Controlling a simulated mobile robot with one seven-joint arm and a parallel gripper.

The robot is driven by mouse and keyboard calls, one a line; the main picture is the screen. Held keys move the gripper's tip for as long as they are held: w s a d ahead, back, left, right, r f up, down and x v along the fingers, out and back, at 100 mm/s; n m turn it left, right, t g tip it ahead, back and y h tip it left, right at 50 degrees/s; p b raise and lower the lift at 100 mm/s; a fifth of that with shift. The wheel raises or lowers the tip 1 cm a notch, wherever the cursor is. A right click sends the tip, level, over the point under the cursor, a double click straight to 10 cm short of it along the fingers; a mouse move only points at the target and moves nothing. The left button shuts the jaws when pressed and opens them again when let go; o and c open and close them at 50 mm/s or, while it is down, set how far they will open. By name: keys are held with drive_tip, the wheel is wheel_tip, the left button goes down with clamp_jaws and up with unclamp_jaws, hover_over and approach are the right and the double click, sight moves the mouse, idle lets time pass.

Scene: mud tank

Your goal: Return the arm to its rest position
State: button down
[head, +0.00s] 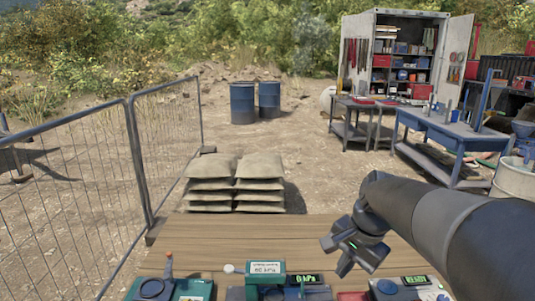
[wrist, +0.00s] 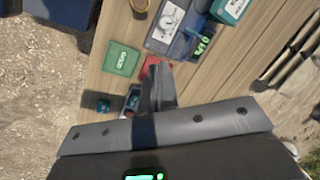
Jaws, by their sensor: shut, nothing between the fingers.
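My arm reaches in from the right edge of the head view, with my gripper (head: 343,262) hanging over the wooden table (head: 215,238). In the wrist view my gripper (wrist: 157,72) has its fingers together with nothing seen between them. It is above the table, near a red item (wrist: 150,68) and a green card (wrist: 122,59). I cannot tell the exact height above the table.
Along the table's near edge stand a green instrument (head: 266,268), a grey one with a green display (head: 405,287) and a dark round-topped one (head: 152,289). Sandbags (head: 235,180) are stacked beyond the table. A mesh fence (head: 75,190) stands at left.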

drive_tip(key=s+a+n+t+h, duration=0.1)
drive_tip(key=s+n+t+h, duration=0.1)
drive_tip(key=s+n, duration=0.7)
drive_tip(key=shift+s+a+f+n+t, duration=0.25)
drive_tip(key=shift+s+t, duration=0.45)
drive_tip(key=shift+s, duration=2.3)
drive_tip(key=shift+r, duration=0.1)
